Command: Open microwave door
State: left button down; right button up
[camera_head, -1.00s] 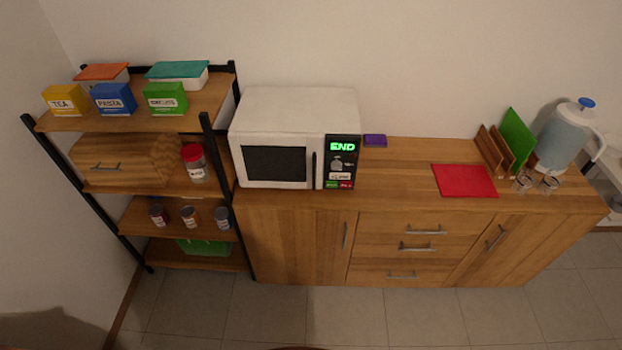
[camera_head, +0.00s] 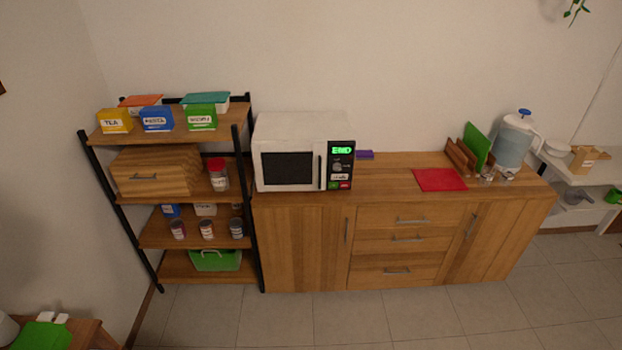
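The white microwave (camera_head: 302,124) stands on the left end of the wooden cabinet's top. Its door (camera_head: 287,168), with a dark window, faces me and is shut. A dark upright door handle (camera_head: 321,171) is at the door's right edge, beside the black control panel (camera_head: 341,166). The panel's green display reads "END". Neither of my grippers is in view.
The wooden cabinet (camera_head: 300,245) has a red mat (camera_head: 440,179) and a water jug (camera_head: 512,142) on top. A shelf rack (camera_head: 140,240) stands close at the microwave's left. A small table (camera_head: 80,335) is at the lower left. The tiled floor (camera_head: 350,322) before the cabinet is clear.

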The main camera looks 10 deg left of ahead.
aim_at(278, 166)
jog(key=u, duration=0.6)
jog(key=i, duration=0.6)
jog(key=u, duration=0.65)
jog(key=i, duration=0.7)
jog(key=z, duration=0.05)
